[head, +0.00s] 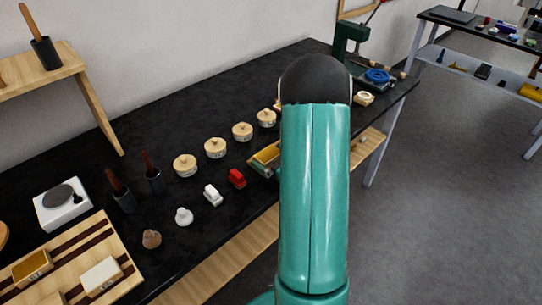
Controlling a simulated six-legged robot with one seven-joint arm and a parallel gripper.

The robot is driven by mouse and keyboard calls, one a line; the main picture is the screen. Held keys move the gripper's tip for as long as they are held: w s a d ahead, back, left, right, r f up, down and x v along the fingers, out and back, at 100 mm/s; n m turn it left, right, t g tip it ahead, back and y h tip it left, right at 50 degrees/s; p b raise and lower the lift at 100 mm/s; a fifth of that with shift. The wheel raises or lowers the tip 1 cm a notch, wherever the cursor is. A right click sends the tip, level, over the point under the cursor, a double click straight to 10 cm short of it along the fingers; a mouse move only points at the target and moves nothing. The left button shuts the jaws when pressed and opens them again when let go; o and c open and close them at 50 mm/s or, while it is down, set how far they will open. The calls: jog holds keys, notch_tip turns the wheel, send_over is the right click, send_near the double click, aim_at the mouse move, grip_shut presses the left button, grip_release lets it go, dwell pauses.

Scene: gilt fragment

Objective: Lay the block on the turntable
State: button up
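A small red block-like piece (237,178) lies on the black tabletop left of my arm. A similar white piece (212,195) lies beside it. I cannot tell which one the task calls the block. A white square base with a round grey disc on top (61,206) stands at the left; it may be the turntable, but I cannot be sure. A blue round item (377,76) lies at the far end. My teal arm fills the middle of the view. My gripper does not show.
Several round lidded wooden pots (215,148) stand in a row on the black table (150,120). Dark cups with tools (122,195) and a wooden tray (75,258) are at the left. A green press (350,45) stands at the far end. Grey floor is clear at the right.

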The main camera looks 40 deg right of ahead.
jog(key=shift+s+d+r, duration=0.1)
jog(key=shift+s, duration=0.1)
jog(key=shift+f, duration=0.2)
jog(key=shift+s+d, duration=0.1)
jog(key=shift+s, duration=0.2)
jog(key=s+r, duration=0.1)
jog(key=s, duration=1.2)
jog(key=shift+r, duration=0.4)
